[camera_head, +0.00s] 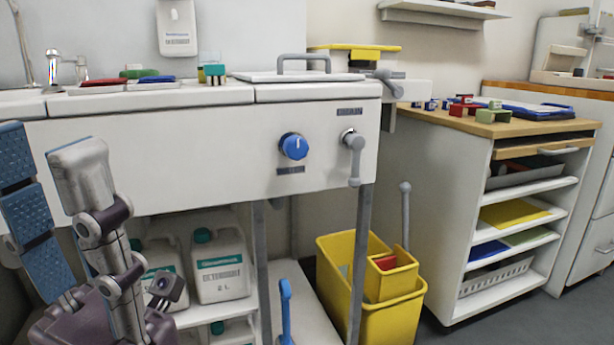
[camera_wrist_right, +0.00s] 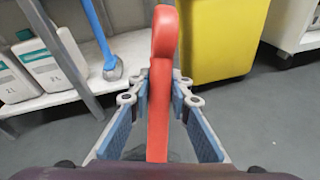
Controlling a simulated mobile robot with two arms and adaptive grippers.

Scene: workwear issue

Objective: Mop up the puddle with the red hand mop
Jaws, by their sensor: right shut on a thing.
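The red hand mop (camera_wrist_right: 163,40) shows in the right wrist view as a red handle with a rounded end, upright in the picture. My right gripper (camera_wrist_right: 161,88) is shut on this handle, with a blue-padded finger on each side. The mop's working end is hidden from view. My left gripper (camera_head: 45,150) stands at the left of the head view, pointing up, its fingers apart and empty.
Detergent bottles (camera_head: 221,262) and a blue-handled tool (camera_head: 286,310) sit on the low shelf. A white cabinet (camera_head: 440,220) stands at right. Grey floor (camera_wrist_right: 255,125) is clear below the bucket in the wrist view.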

